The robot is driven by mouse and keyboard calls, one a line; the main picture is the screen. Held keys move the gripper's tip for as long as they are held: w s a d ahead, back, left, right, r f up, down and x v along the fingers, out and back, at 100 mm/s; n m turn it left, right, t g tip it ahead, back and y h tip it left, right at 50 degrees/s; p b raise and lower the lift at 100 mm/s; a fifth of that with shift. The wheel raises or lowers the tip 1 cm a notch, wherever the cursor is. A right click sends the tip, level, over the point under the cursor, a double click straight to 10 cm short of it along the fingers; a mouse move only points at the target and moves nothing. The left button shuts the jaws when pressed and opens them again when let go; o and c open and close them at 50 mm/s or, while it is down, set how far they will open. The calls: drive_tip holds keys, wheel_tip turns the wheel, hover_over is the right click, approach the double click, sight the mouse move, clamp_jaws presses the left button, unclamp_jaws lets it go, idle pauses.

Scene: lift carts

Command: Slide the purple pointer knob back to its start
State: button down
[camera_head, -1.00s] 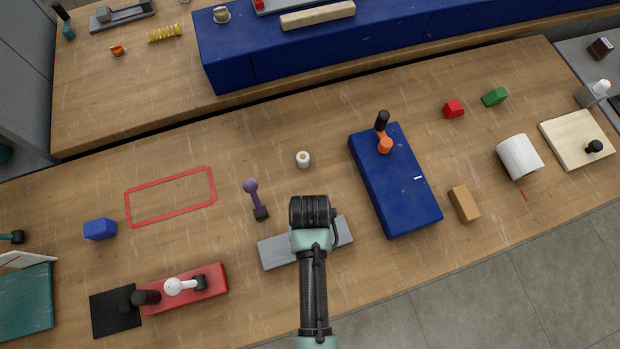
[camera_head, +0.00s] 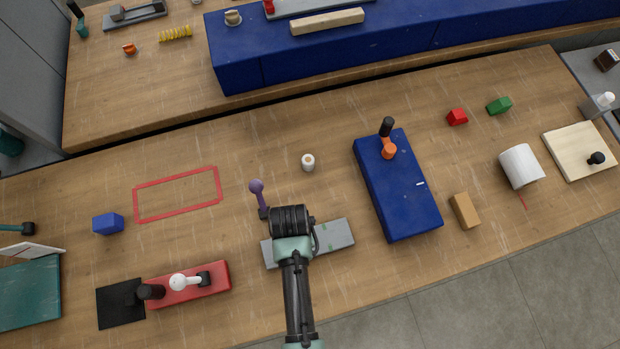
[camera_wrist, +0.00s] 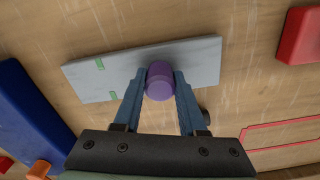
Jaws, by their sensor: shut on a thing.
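The purple pointer knob (camera_wrist: 159,80) sits between my two fingertips in the wrist view. My gripper (camera_wrist: 160,74) is shut on it, one finger on each side. The knob stands over the grey plate (camera_wrist: 196,60), right of the plate's middle in that view. Two green marks (camera_wrist: 100,63) lie on the plate to the left of the knob. In the head view, my gripper (camera_head: 291,222) is over the left part of the grey plate (camera_head: 338,235) and hides the knob and fingers. The pointer's tip is not clearly visible.
A purple-balled lever (camera_head: 257,187) stands close to my gripper's upper left. A blue box (camera_head: 405,195) with an orange-and-black handle stands right of the plate. A red block (camera_head: 215,282) with a white knob lies lower left.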

drive_tip(key=shift+s+a, duration=0.15)
drive_tip(key=shift+a, duration=0.45)
drive_tip(key=shift+c, duration=2.3)
unclamp_jaws()
wheel_tip(320, 180, up, 13)
drive_tip(key=b, duration=0.1)
